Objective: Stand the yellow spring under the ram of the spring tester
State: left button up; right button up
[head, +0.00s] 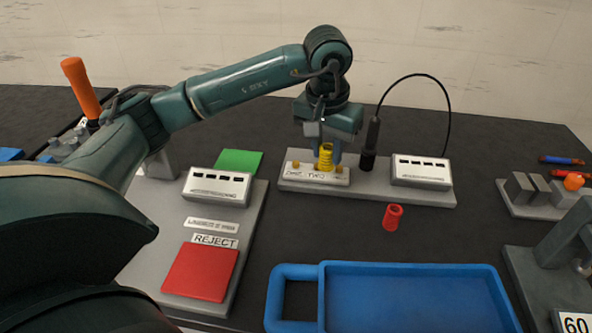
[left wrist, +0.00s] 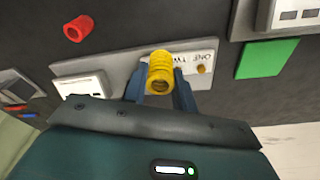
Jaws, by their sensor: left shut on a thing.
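The yellow spring (head: 325,155) is upright between the fingers of my left gripper (head: 326,161), which is shut on it. The spring is over the white block labelled ONE and TWO (head: 305,175) on a grey base; I cannot tell whether its lower end touches the block. In the left wrist view the yellow spring (left wrist: 160,70) sits between the blue fingers (left wrist: 160,88). A dark grey frame (head: 566,245) with a "60" sign stands at the right edge, partly cut off; it may be the spring tester. Its ram is not clearly visible. My right gripper is not in view.
A red spring (head: 393,217) is on the dark table, with a blue tray (head: 410,268) in front. A black probe (head: 371,140) with a looping cable stands right of my gripper. A red REJECT pad (head: 200,270) and a green pad (head: 240,161) lie left.

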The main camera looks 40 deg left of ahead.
pick_arm(q)
jog(key=shift+a+f, duration=0.15)
jog(key=shift+a, duration=0.15)
notch_tip(320, 180, down, 10)
jog(key=shift+r+p, duration=0.15)
jog(key=shift+p, duration=0.3)
